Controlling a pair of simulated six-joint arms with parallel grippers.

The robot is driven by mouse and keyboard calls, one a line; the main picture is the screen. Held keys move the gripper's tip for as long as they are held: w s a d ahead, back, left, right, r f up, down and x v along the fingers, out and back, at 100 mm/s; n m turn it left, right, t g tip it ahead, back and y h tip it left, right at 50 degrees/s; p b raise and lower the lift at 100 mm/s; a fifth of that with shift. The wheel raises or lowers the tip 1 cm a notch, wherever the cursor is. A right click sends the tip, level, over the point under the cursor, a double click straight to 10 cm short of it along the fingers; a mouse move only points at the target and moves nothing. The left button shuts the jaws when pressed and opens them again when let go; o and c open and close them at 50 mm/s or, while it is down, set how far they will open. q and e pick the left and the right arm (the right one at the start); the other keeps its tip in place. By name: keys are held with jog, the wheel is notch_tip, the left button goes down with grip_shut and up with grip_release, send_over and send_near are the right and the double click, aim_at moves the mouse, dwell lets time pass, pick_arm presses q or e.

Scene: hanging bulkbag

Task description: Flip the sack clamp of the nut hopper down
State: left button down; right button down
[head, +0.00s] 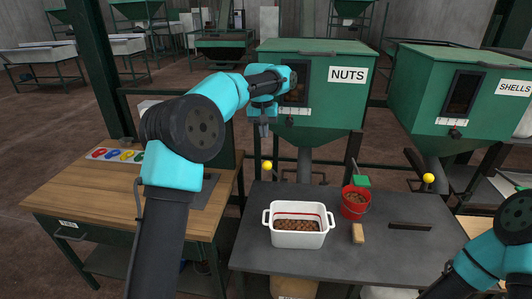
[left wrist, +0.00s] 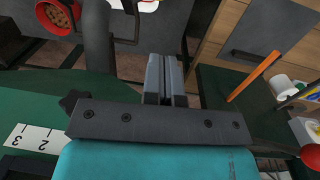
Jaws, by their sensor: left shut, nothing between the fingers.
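The nut hopper (head: 312,110) is a green bin labelled NUTS in the head view, with a spout (head: 304,165) below it. A yellow ball knob (head: 267,166) shows left of the spout. I cannot pick out the sack clamp for certain. My left gripper (head: 264,130) points down at the hopper's lower left front, above the yellow knob and apart from it. In the left wrist view its fingers (left wrist: 164,80) are shut together and empty. That view also shows a black star knob (left wrist: 75,101) and a red ball (left wrist: 310,156) at the right edge. My right gripper is out of view.
A grey table (head: 350,262) holds a white handled tub (head: 299,239) of brown pieces, a red bucket (head: 354,207), a wooden block (head: 357,233) and a dark bar (head: 410,226). The SHELLS hopper (head: 430,95) stands at right, a wooden bench (head: 90,190) at left.

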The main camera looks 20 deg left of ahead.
pick_arm(q)
notch_tip(320, 180, down, 7)
jog(key=s+d, duration=0.1)
jog(key=s, duration=0.1)
jog(key=shift+s+d+r, duration=0.2)
jog(key=shift+s+d, duration=0.05)
jog(key=shift+d, duration=0.05)
dwell(0.3)
